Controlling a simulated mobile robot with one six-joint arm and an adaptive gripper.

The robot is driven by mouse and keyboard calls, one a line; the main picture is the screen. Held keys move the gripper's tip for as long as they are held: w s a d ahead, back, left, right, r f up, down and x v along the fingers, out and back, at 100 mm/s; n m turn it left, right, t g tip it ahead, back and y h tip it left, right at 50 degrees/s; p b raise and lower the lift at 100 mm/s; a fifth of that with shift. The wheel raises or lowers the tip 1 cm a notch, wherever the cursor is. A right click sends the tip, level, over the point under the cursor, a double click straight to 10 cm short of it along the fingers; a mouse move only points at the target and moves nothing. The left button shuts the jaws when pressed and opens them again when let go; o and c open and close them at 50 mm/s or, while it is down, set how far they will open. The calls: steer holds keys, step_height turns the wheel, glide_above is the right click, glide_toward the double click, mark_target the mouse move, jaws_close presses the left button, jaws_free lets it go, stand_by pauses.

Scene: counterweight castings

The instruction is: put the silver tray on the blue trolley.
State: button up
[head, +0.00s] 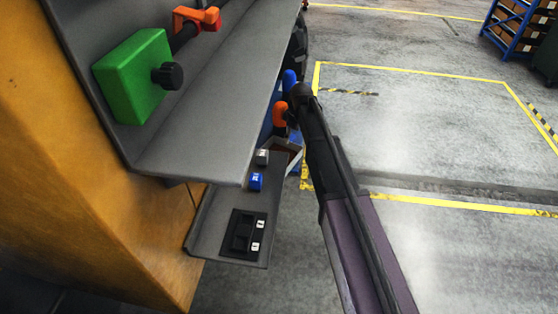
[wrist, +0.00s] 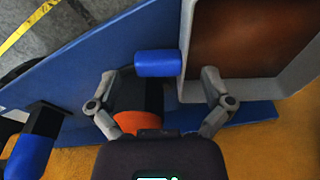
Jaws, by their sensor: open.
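The silver tray (wrist: 272,88), a shallow grey-walled box with a brown inside, fills the upper right of the wrist view. In the head view the tray (head: 288,146) shows only partly, beside my arm and past the grey shelf. A flat blue surface (wrist: 85,62), apparently the blue trolley, runs behind and beneath it; whether the tray rests on it I cannot tell. My gripper (wrist: 160,74) is open. Its right finger overlaps the tray's near-left corner, and its left finger is over the blue surface; contact is unclear. In the head view the fingertips are hidden.
A blue cylinder (wrist: 158,63) shows between the fingers, above an orange and black part (wrist: 137,121). A grey shelf (head: 215,130) with a green box (head: 133,75) stands left of my arm. A small panel (head: 240,235) is below it. Clear floor (head: 420,130) lies right.

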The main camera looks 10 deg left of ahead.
steer(key=shift+a+f+b, duration=0.1)
steer(key=shift+f+b, duration=0.35)
steer(key=shift+f, duration=0.3)
steer(key=c, duration=1.3)
steer(key=shift+c, duration=0.2)
steer(key=shift+w+r, duration=0.1)
steer(key=shift+r, duration=0.1)
step_height(320, 180, up, 4)
steer(key=p, duration=0.4)
steer(key=shift+f, duration=0.15)
steer(key=s+d, duration=0.2)
steer(key=s, duration=0.5)
steer(key=s+d+p, duration=0.1)
steer(key=s+d, duration=0.2)
steer(key=s, duration=0.5)
steer(key=shift+d+r, duration=0.35)
steer(key=shift+r, duration=0.1)
